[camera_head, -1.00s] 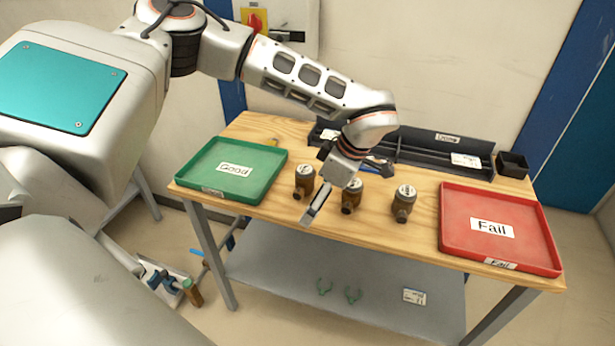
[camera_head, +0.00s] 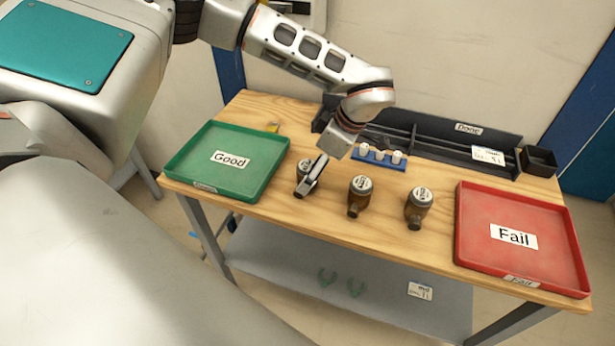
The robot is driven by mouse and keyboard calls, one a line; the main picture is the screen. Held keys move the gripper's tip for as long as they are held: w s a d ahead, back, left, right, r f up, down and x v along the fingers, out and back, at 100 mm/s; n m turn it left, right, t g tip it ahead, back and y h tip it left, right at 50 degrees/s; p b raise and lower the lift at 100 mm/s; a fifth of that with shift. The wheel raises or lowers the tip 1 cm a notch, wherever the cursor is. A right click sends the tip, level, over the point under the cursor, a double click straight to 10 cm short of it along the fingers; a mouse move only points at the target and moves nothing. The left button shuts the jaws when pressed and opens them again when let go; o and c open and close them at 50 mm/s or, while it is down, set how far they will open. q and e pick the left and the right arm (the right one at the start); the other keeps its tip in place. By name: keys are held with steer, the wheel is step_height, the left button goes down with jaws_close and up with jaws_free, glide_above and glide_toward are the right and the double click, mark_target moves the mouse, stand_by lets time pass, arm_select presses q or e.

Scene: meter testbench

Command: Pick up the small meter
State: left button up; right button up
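Three small brown meters with pale, labelled round tops stand in a row on the wooden table. The left meter (camera_head: 301,170) is partly hidden by my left gripper (camera_head: 312,175). The middle meter (camera_head: 359,195) and the right meter (camera_head: 419,207) stand clear of it. My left arm reaches in from the upper left, and one finger of its gripper shows in front of the left meter. The other finger is hidden, so I cannot tell whether the gripper touches or encloses the meter. My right gripper is not in view.
A green "Good" tray (camera_head: 190,163) lies at the table's left and a red "Fail" tray (camera_head: 470,240) at its right. A blue rack (camera_head: 368,158) with white pieces and a dark divided tray (camera_head: 440,150) stand behind the meters. A small black box (camera_head: 538,161) is at the back right.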

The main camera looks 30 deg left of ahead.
arm_select(q)
steer(key=x, duration=0.3)
steer(key=shift+s+a+f+p, duration=0.2)
steer(key=shift+s+a+p, duration=0.1)
steer(key=shift+s, duration=0.1)
steer(key=shift+a+f, duration=0.15)
steer(key=shift+f, duration=0.3)
steer(key=c, duration=1.6)
steer(key=shift+w, duration=0.1)
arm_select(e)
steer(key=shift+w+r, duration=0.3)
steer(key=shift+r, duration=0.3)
arm_select(q)
steer(key=shift+r, duration=0.15)
